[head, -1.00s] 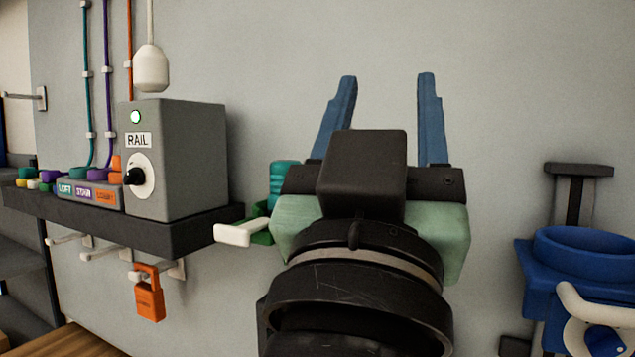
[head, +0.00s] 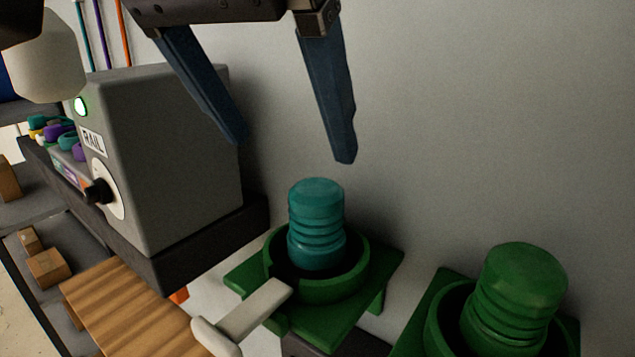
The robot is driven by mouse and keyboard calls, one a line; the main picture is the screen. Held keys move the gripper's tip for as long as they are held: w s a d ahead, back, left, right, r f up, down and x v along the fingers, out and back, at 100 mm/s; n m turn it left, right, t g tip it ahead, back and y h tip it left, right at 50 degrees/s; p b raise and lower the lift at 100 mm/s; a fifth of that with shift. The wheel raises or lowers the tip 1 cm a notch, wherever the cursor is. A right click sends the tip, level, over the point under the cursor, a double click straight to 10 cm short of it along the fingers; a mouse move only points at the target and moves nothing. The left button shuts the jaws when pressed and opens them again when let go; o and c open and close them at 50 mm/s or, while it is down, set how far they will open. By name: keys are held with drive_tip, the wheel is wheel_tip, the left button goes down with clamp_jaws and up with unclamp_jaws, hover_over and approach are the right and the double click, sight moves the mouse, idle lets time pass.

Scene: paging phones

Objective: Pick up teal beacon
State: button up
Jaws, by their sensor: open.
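The teal beacon (head: 316,225) stands upright in a round green holder (head: 335,290) on a square green plate. It is a ribbed cylinder with a rounded top. My gripper (head: 292,150) is open above it, its two blue fingers pointing down. The fingertips are higher in the picture than the beacon's top, and nothing is between them. The left finger hangs in front of the grey box. The beacon's lower end is hidden by the holder's rim.
A green beacon (head: 515,295) stands in another green holder at the lower right. A white lever (head: 240,318) sticks out from the teal beacon's holder. A grey box marked RAIL (head: 165,165) sits on a dark shelf (head: 215,240) to the left. A plain wall is behind.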

sight(311, 189)
drive_tip(key=b+x, duration=0.4)
drive_tip(key=x, duration=0.3)
drive_tip(key=shift+w+d+f+b, duration=0.1)
drive_tip(key=shift+w+f+b, duration=0.05)
drive_tip(key=shift+f+b, duration=0.2)
drive_tip(key=b+x, duration=0.2)
drive_tip(key=x, duration=0.2)
drive_tip(key=shift+w+d+b, duration=0.1)
drive_tip(key=shift+d+b, duration=0.05)
drive_tip(key=shift+b, duration=0.15)
drive_tip(key=shift+w+d+f, duration=0.15)
drive_tip(key=shift+w+f, duration=0.1)
drive_tip(key=shift+w, duration=0.05)
drive_tip(key=shift+s+r, duration=0.1)
drive_tip(key=shift+c, duration=0.2)
drive_tip(key=shift+c, duration=1.2)
clamp_jaws()
